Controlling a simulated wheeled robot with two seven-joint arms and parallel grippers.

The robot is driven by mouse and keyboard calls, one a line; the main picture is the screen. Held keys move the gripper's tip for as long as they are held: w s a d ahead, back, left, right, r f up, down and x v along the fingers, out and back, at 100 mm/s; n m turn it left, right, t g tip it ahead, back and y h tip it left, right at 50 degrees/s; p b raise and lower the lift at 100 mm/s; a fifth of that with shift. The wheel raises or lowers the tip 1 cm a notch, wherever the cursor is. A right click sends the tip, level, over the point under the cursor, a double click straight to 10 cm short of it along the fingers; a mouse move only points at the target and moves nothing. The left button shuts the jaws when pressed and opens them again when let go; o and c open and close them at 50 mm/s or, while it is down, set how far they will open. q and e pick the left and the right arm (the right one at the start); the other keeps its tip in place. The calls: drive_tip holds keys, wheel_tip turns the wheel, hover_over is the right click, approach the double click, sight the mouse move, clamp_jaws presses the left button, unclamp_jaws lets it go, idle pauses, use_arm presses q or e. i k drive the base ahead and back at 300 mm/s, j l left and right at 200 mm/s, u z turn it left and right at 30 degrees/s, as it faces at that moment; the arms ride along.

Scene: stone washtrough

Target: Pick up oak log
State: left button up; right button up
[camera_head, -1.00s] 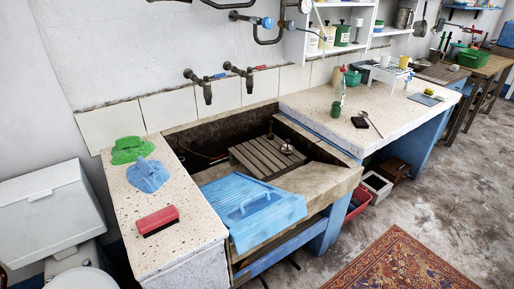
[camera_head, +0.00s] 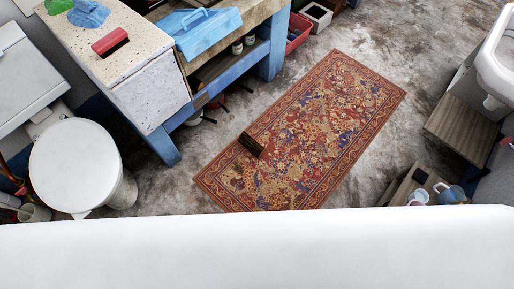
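A short dark brown wooden piece (camera_head: 252,145) lies on the patterned red rug, near the rug's left edge. It looks like the oak log, but it is small in the picture and I cannot tell for sure. Neither of my grippers is in view. A broad white surface hides the bottom of the picture.
The red rug (camera_head: 325,115) lies flat on the concrete floor. A speckled counter (camera_head: 140,75) with a red brush (camera_head: 110,42) stands at upper left, a toilet (camera_head: 75,165) at left. A wooden stool or shelf (camera_head: 462,130) stands at right. The rug's surroundings are mostly clear.

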sight(253, 146)
drive_tip(key=i+l+u, duration=0.45)
drive_tip(key=i+l, duration=0.2)
drive_tip(key=i, duration=0.15)
